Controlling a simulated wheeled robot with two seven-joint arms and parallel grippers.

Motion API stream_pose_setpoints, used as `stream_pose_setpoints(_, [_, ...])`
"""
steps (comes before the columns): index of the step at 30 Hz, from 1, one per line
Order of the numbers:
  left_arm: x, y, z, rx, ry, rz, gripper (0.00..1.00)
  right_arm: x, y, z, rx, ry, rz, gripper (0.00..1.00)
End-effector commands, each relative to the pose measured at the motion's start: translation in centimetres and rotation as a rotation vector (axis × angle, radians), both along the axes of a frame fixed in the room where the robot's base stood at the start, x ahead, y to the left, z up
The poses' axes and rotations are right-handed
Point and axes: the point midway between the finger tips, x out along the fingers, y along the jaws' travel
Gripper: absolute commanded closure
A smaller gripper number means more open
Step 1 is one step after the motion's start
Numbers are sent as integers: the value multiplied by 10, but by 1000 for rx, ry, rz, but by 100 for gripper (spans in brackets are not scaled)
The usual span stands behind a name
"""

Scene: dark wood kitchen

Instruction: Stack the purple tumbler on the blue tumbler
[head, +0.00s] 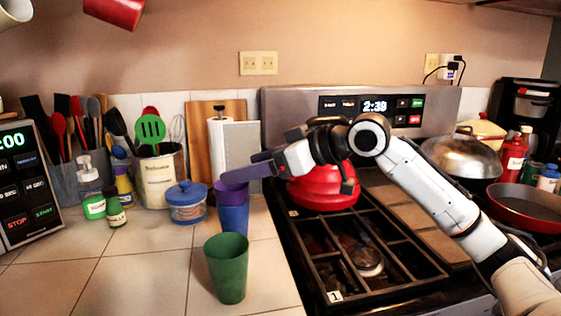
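The purple tumbler (231,190) is upright at the top of the blue tumbler (233,219), with its lower part apparently inside it. The blue tumbler stands on the tiled counter near the stove. My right gripper (236,171) reaches in from the right, with its fingers at the purple tumbler's rim. The fingers overlap in this view, so I cannot tell whether they grip the rim or are apart from it. My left gripper is out of view.
A green tumbler (227,268) stands in front of the blue one. A blue-lidded jar (187,202) is close on the left. A red kettle (324,190) sits on the stove behind my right arm. The front left counter is clear.

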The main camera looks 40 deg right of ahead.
Motion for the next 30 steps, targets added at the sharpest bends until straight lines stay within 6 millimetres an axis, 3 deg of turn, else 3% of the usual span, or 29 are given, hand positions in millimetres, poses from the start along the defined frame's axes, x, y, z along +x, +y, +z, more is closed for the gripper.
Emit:
stream_pose_setpoints(3, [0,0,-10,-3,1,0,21,-17,-7,3,0,1,-1,24])
stream_pose_setpoints(15, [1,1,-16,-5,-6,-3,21,-66,-25,29,1,-2,0,24])
stream_pose_setpoints(30, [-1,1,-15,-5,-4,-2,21,-75,-28,33,1,-1,1,24])
